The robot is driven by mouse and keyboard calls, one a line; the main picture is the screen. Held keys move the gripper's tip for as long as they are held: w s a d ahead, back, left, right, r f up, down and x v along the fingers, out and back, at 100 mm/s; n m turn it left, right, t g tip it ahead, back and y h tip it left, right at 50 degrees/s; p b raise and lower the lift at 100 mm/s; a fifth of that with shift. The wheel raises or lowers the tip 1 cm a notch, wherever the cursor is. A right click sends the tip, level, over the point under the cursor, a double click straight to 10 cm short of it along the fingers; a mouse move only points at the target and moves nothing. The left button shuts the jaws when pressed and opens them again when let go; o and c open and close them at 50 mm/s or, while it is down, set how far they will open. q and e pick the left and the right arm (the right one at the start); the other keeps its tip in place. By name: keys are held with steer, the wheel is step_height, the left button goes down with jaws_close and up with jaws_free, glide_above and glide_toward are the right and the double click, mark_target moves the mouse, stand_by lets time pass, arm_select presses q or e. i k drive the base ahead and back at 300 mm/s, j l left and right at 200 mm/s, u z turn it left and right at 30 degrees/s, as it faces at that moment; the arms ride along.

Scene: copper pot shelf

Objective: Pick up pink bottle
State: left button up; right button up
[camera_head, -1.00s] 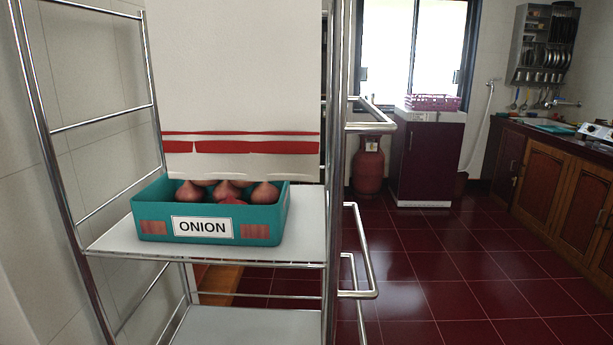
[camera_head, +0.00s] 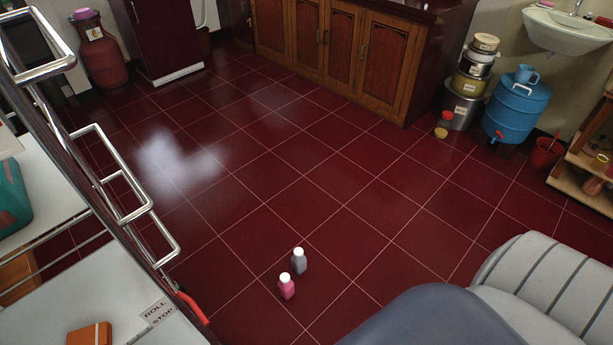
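A small pink bottle (camera_head: 287,288) with a white cap stands upright on the dark red tiled floor, low and near the centre of the head view. A grey bottle (camera_head: 299,262) with a white cap stands just behind it and slightly to the right. Neither of my grippers shows in the head view.
A metal shelf rack (camera_head: 135,235) stands at the left. A grey ribbed seat (camera_head: 550,285) fills the lower right. Wooden cabinets (camera_head: 335,45), stacked pots (camera_head: 470,85) and a blue water drum (camera_head: 517,108) line the back. The middle floor is clear.

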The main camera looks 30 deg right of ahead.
mark_target(286, 286)
steer(key=z, duration=0.8)
steer(key=k+l, duration=0.15)
steer(key=l+u, duration=0.05)
